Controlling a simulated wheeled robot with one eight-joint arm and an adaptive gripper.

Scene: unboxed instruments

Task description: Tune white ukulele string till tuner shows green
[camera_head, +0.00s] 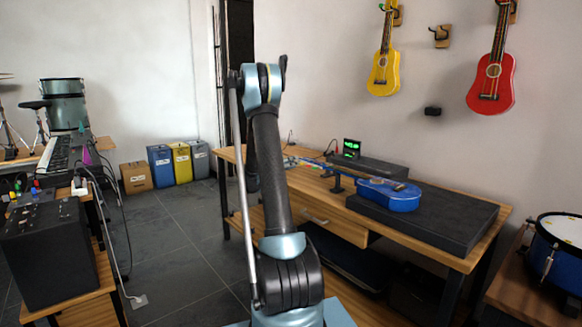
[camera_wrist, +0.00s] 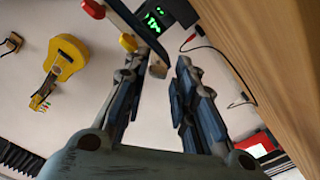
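The blue ukulele (camera_head: 388,194) lies on its back on a dark pad on the wooden workbench, its neck pointing left. In the wrist view its dark headstock (camera_wrist: 118,20) enters from the top, with a red peg (camera_wrist: 93,8), a yellow peg (camera_wrist: 128,42) and a pale peg (camera_wrist: 157,71). My gripper (camera_wrist: 163,62) is open, with the pale peg between its fingertips; I cannot tell whether either finger touches it. The tuner (camera_head: 351,148) stands behind the ukulele with a lit green display, also in the wrist view (camera_wrist: 157,20); its reading is too small. My arm hides the gripper in the head view.
The workbench edge (camera_wrist: 243,50) runs close along the right of the wrist view, with a red-tipped cable (camera_wrist: 190,40) near it. Yellow (camera_head: 384,72) and red (camera_head: 492,84) ukuleles hang on the wall. A drum (camera_head: 557,246) stands at right.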

